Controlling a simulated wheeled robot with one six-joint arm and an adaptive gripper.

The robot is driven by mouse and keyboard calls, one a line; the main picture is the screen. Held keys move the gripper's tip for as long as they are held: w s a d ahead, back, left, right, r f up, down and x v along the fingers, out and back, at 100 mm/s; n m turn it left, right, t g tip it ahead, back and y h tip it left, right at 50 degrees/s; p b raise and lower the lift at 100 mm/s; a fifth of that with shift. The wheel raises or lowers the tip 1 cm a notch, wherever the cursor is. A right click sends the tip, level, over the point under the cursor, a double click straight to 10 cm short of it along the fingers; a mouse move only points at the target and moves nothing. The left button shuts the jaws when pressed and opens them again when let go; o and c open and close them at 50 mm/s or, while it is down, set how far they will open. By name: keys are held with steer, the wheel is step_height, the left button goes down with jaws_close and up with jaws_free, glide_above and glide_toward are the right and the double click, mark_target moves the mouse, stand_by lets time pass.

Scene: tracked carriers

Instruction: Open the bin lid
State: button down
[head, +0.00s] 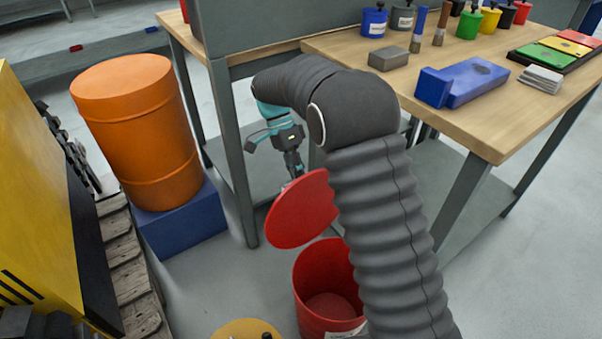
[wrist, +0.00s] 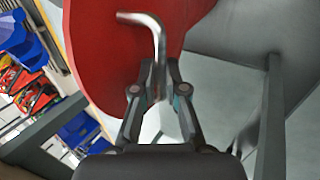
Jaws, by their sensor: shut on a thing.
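The red bin (head: 313,290) stands on the floor below the workbench, and its inside shows in the head view. Its round red lid (head: 303,211) is tilted up steeply above the bin's far side. In the wrist view the lid (wrist: 100,50) fills the upper middle, with a bent metal handle (wrist: 157,45) in front of it. My gripper (wrist: 160,100) is shut on the handle. In the head view my gripper (head: 293,175) is at the lid's upper edge, and my arm hides part of the lid and the bin's right side.
A wooden workbench (head: 480,125) with grey legs stands behind and right of the bin, close to my arm. An orange drum (head: 140,130) on a blue block (head: 185,225) stands to the left. Some grey floor (head: 235,290) is clear left of the bin.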

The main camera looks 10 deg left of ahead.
steer(key=shift+w+f, duration=0.2)
steer(key=c, duration=1.2)
jaws_free()
steer(key=shift+d, duration=0.1)
steer(key=shift+r, duration=0.1)
steer(key=shift+a, duration=0.2)
steer(key=v, duration=0.7)
steer(key=shift+w, duration=0.15)
steer(key=shift+r, duration=0.15)
